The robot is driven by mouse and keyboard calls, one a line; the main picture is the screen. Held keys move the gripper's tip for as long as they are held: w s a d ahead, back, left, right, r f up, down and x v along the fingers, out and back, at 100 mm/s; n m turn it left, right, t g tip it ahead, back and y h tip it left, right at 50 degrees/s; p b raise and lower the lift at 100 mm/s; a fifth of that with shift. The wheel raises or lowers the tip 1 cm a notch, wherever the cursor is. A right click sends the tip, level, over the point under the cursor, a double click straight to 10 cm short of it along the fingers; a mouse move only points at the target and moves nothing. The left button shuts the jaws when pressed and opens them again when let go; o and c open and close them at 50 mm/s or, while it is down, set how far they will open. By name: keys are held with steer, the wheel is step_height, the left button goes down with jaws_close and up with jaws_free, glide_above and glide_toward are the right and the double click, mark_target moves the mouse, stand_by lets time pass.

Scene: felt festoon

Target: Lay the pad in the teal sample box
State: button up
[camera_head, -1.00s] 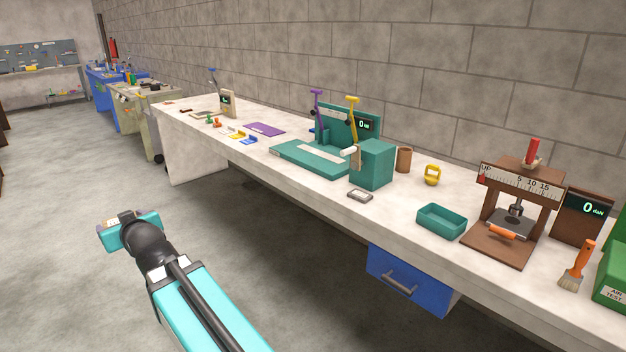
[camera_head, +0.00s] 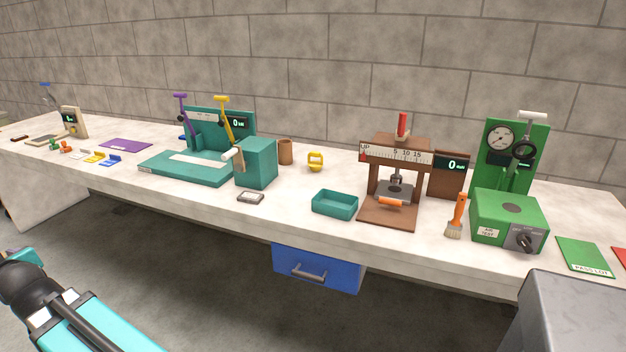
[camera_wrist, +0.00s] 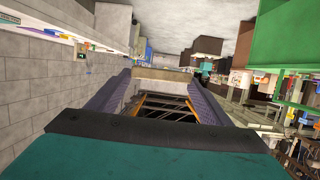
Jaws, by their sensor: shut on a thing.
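The teal sample box (camera_head: 335,211) is a small open tray on the white bench, left of the brown press. It looks empty from here. My gripper (camera_wrist: 158,76) shows in the wrist view with two grey-purple fingers, shut on a pale tan pad (camera_wrist: 165,73) that spans between their tips. Only an edge of the pad shows. In the head view only part of my wrist shows at the lower left edge, far from the box and off the bench; the fingers and pad are out of that picture.
The brown press (camera_head: 388,217) stands right of the box, with an orange-handled brush (camera_head: 456,215) and a green tester (camera_head: 508,219) beyond. A small grey-framed item (camera_head: 250,197) lies left of the box. A blue drawer (camera_head: 318,269) hangs below. A grey block (camera_head: 575,315) fills the lower right.

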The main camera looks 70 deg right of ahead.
steer(key=s+d+f+m+g+h+p, duration=0.1)
steer(key=s+d+m+h, duration=0.25)
steer(key=d, duration=1.15)
steer(key=s+d+m+g+h, duration=0.25)
steer(key=s+d, duration=0.25)
steer(key=d, duration=1)
steer(key=s+d+f+m+h+p, duration=0.15)
steer(key=s+d+h, duration=0.25)
steer(key=d, duration=1.2)
steer(key=s+d+m+g+h, duration=0.2)
steer(key=s+d+m+g, duration=0.2)
steer(key=s+d, duration=1.1)
steer(key=s+d+f+m+g+h+p, duration=0.1)
steer(key=s+d+m+g, duration=0.4)
steer(key=s+d, duration=1)
steer(key=s+h, duration=0.1)
steer(key=s, duration=0.7)
steer(key=shift+s+f, duration=0.15)
steer(key=shift+f, duration=0.1)
